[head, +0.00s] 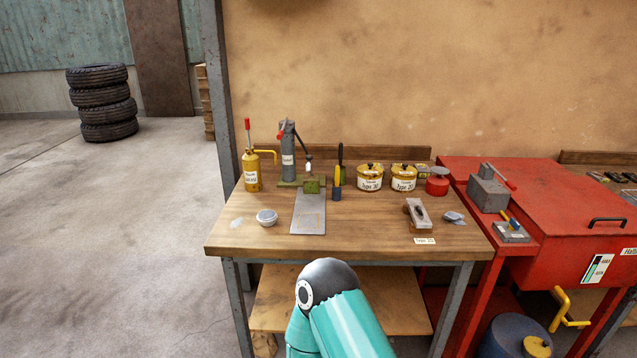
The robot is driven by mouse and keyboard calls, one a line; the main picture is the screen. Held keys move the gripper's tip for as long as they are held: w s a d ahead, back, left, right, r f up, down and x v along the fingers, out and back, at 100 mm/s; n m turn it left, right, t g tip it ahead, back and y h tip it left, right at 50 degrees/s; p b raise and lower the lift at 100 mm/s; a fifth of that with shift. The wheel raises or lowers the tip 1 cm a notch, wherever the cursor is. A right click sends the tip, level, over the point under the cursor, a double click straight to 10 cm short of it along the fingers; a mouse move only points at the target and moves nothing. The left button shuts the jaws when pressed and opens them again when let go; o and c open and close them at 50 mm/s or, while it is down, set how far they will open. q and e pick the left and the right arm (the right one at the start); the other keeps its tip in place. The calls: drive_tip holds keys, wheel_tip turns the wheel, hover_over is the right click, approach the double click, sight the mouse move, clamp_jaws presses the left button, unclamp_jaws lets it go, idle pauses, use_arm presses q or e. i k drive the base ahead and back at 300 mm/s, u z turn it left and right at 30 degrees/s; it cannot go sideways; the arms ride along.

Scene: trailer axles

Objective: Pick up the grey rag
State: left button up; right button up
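A small crumpled grey-blue piece (454,217), which looks like the grey rag, lies on the wooden workbench (370,226) near its right end. It is just right of a grey block-shaped tool (417,212) and seems clear of it. Neither gripper is in view. Only a teal link of one of my arms shows at the bottom centre, in front of the bench's lower shelf; I cannot tell which arm it is.
A grey plate (308,213), a small round tin (267,217), a yellow oil can (252,172), a grey cylinder press (288,155) and two yellow pots (370,178) stand on the bench. A red cabinet (560,205) adjoins on the right. The bench's front middle is clear.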

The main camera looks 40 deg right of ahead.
sight(455, 218)
drive_tip(key=u, duration=0.2)
drive_tip(key=i, duration=0.2)
drive_tip(key=z, duration=3.1)
drive_tip(key=k, duration=0.6)
drive_tip(key=z, duration=0.25)
drive_tip(key=i, duration=1.65)
drive_tip(key=u, duration=0.3)
